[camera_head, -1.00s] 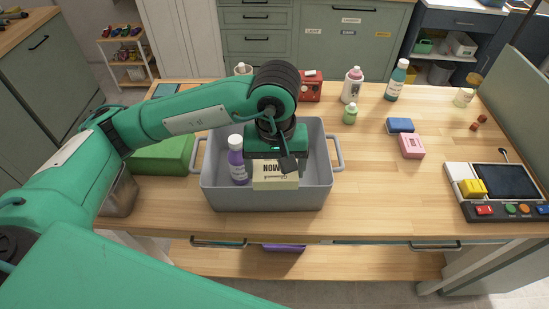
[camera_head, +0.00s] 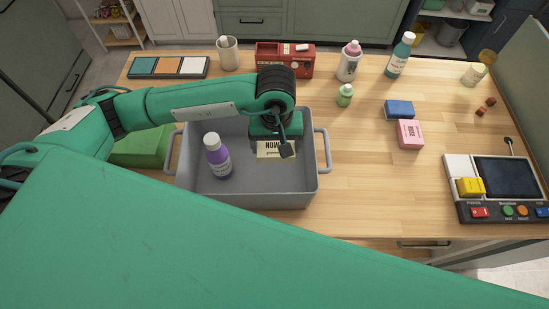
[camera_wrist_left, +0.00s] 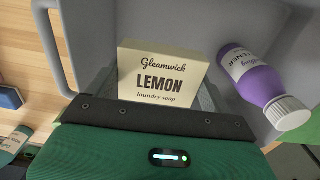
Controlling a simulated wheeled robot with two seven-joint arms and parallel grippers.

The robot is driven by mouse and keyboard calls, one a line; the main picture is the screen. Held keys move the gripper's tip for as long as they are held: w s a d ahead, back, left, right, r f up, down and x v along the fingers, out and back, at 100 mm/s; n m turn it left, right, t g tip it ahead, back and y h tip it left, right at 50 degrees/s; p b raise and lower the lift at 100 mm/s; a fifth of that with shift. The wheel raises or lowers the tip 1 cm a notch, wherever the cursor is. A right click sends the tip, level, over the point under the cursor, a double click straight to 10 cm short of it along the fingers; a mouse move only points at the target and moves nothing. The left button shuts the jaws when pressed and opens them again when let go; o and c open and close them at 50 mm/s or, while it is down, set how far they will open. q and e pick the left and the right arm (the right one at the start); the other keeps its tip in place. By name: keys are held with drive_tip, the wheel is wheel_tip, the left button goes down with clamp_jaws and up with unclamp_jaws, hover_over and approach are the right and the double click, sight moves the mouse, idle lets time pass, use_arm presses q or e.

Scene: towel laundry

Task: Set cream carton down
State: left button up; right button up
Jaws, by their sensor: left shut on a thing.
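The cream carton (camera_head: 270,151) is marked as lemon laundry soap. My left gripper (camera_head: 278,139) is shut on it, inside the grey tub (camera_head: 240,196) near its right side. In the left wrist view the carton (camera_wrist_left: 160,76) shows its printed face, with its lower edge hidden behind the gripper (camera_wrist_left: 160,112). I cannot tell whether the carton touches the tub floor. A purple bottle (camera_head: 217,160) with a white cap stands in the left part of the tub, apart from the carton. My right gripper is not in view.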

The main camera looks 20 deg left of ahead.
use_arm(q)
drive_tip(key=p, duration=0.1)
hover_over(276, 170)
wheel_tip(276, 170, down, 5)
drive_tip(key=shift+f+p, duration=0.35)
drive_tip(key=shift+f, duration=0.3)
wheel_tip(276, 170, down, 4)
drive_tip(key=shift+r+p, duration=0.1)
drive_tip(key=shift+p, duration=0.5)
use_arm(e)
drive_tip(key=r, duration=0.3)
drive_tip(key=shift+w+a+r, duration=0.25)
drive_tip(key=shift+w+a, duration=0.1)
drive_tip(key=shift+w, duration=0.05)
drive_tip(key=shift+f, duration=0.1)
use_arm(q)
drive_tip(key=shift+f+b, duration=0.2)
drive_tip(key=shift+b, duration=0.1)
drive_tip(key=o, duration=0.9)
drive_tip(key=shift+r, duration=0.1)
drive_tip(key=shift+o, duration=0.2)
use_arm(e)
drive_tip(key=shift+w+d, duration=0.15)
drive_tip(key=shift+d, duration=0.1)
